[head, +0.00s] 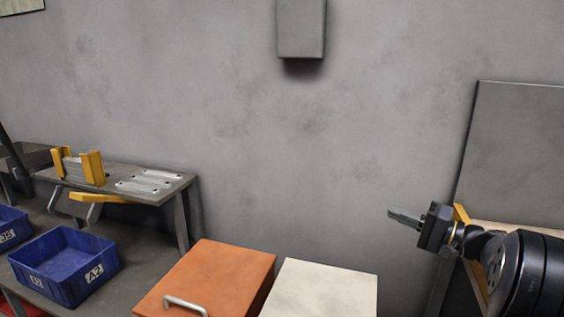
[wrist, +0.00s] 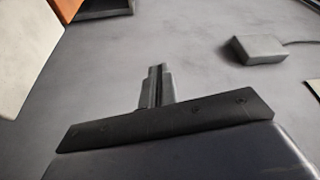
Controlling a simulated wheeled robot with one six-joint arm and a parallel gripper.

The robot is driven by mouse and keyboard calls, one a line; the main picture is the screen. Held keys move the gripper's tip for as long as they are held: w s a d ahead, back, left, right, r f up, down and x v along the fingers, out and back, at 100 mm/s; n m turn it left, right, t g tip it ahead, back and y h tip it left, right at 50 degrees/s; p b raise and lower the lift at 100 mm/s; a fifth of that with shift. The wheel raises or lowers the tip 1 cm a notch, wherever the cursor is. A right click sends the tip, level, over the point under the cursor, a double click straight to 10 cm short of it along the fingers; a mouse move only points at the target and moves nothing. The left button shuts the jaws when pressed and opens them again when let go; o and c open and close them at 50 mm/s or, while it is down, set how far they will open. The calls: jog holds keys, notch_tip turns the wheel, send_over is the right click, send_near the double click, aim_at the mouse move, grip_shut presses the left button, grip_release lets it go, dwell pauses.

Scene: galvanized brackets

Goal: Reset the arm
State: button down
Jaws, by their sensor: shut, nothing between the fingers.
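My gripper (head: 404,217) is at the right of the head view, at the end of my dark arm, pointing left in front of the grey wall. Its fingers are shut with nothing between them. In the wrist view the closed fingers (wrist: 158,86) stand up from the dark gripper body against a plain grey surface. It is apart from every object that I can see.
An orange box (head: 215,275) with a metal handle and a cream box (head: 325,288) stand at the bottom centre. A blue bin (head: 65,265) marked A2 and a metal bench (head: 150,182) with galvanized plates are at left. A grey wall box (head: 301,28) hangs above. The space left of my gripper is clear.

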jog(key=shift+f, duration=0.35)
